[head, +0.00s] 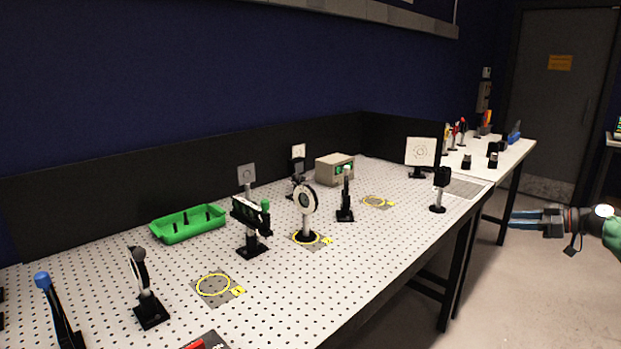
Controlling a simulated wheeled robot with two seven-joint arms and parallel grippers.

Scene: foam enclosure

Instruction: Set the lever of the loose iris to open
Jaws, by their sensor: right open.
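A round pale disc with a dark rim and a central hole (308,199), looking like an iris, stands upright on a post over a yellow ring on the perforated table. A second black round mount (139,268) stands on a post at the front left, off the yellow rings. I cannot tell from the picture which is the loose iris, and the lever positions are too small to read. My right gripper (513,219) is open and empty at the right, beyond the table's edge over the floor. My left gripper is not in view.
The perforated table (370,262) also bears a green tray (187,222), a dark mount with green parts (250,212), a beige box (334,168), a white target card (420,152) and a blue-topped post (42,280). An empty yellow ring (213,285) lies at the front left. The table's right front is clear.

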